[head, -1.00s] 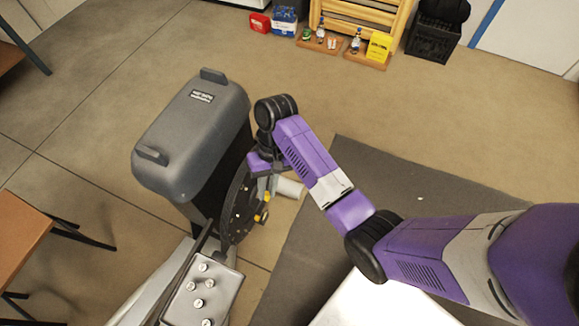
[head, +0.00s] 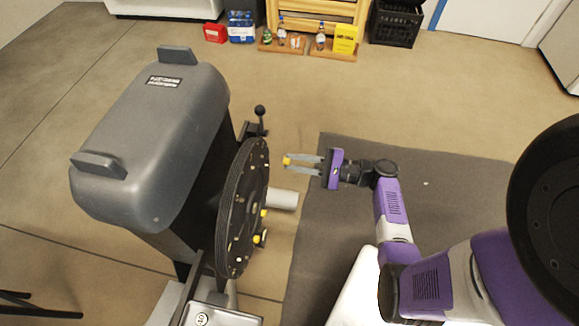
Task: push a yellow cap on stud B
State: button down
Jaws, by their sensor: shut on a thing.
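My gripper (head: 292,163) is shut on a small yellow cap (head: 287,160), held at the fingertips. It points left, to the right of the large black disc (head: 231,215) and apart from it. Small light studs dot the disc's face. Two other yellow pieces, an upper one (head: 264,213) and a lower one (head: 261,238), sit at the disc's right side. The stud labels are too small to read, so I cannot tell which is stud B.
A grey housing (head: 150,130) stands left of the disc. A pale cylinder (head: 283,199) projects right from the disc, below my gripper. A black-knobbed lever (head: 260,120) rises behind the disc. A dark mat (head: 440,190) covers the floor at right.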

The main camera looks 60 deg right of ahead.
jog(key=shift+b+x, duration=0.3)
jog(key=shift+x, duration=2.55)
jog(key=shift+w+a, duration=0.15)
jog(key=shift+w, duration=0.35)
dwell(0.4)
jog(key=c, duration=1.3)
grip_release()
jog(key=shift+p+v, duration=0.7)
jog(key=shift+v, duration=3.2)
